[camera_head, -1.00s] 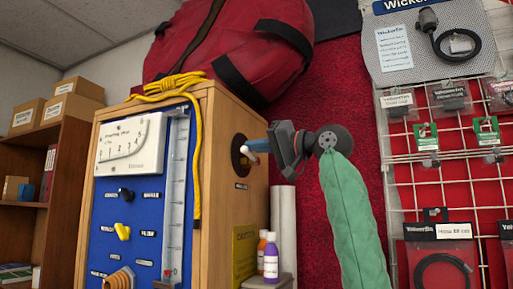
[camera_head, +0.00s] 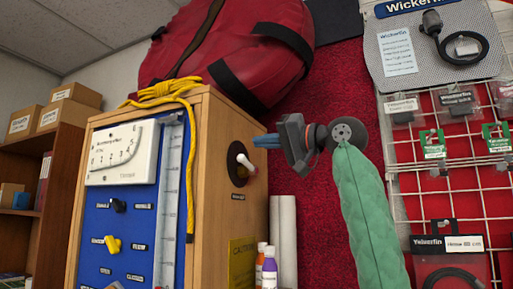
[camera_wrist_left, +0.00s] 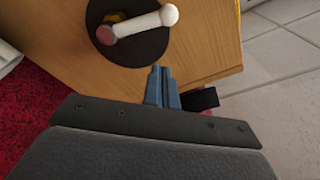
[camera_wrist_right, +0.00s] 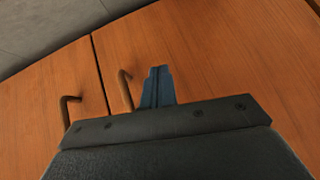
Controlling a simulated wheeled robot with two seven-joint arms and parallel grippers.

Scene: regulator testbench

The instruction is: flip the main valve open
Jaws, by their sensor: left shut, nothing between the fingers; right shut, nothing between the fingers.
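The valve on the wooden cabinet's right side has a round black plate (camera_head: 238,172) and a white lever (camera_head: 246,164). In the left wrist view the lever (camera_wrist_left: 143,23) lies slanted across the black plate (camera_wrist_left: 128,49), with a rounded white end at upper right and a reddish end at lower left. My left gripper (camera_head: 257,141) is shut and empty, to the right of and a little above the plate, apart from the lever. Its blue fingertips (camera_wrist_left: 160,70) show just below the plate in the wrist view. My right gripper (camera_wrist_right: 157,72) is shut and empty, seen only in its wrist view.
The cabinet (camera_head: 213,130) has a blue gauge panel (camera_head: 147,215) and a yellow rope (camera_head: 189,170). Bottles (camera_head: 269,268) stand low beside it. A red bag (camera_head: 225,50) is above. Wooden doors with hooked handles (camera_wrist_right: 126,90) face my right gripper.

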